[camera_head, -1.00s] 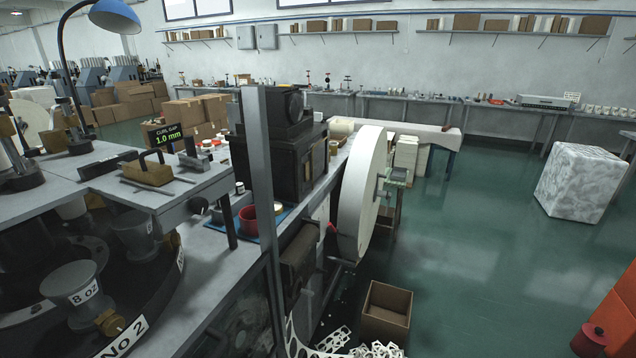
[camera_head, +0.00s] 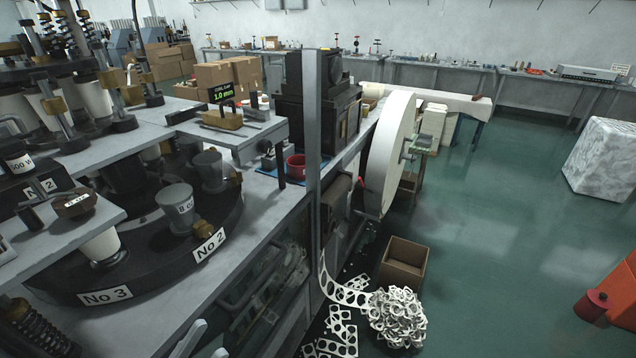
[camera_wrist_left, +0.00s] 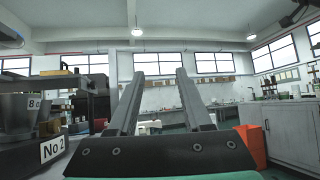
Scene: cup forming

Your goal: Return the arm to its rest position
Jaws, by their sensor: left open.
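My left gripper (camera_head: 208,338) shows only as pale fingertips at the bottom edge of the head view, in front of the cup machine's lower side. In the left wrist view my left gripper (camera_wrist_left: 159,74) has its two dark fingers apart, with nothing between them. The wrist view looks across the room toward the windows. The rest of the left arm is hidden below the head view. My right gripper is in neither view.
The cup machine with its dark turntable (camera_head: 130,284) fills the left. A grey post (camera_head: 315,130) stands beside a large white paper roll (camera_head: 391,155). A cardboard box (camera_head: 403,263) and a scrap pile (camera_head: 397,318) sit on the floor. Green floor (camera_head: 510,215) is open at right.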

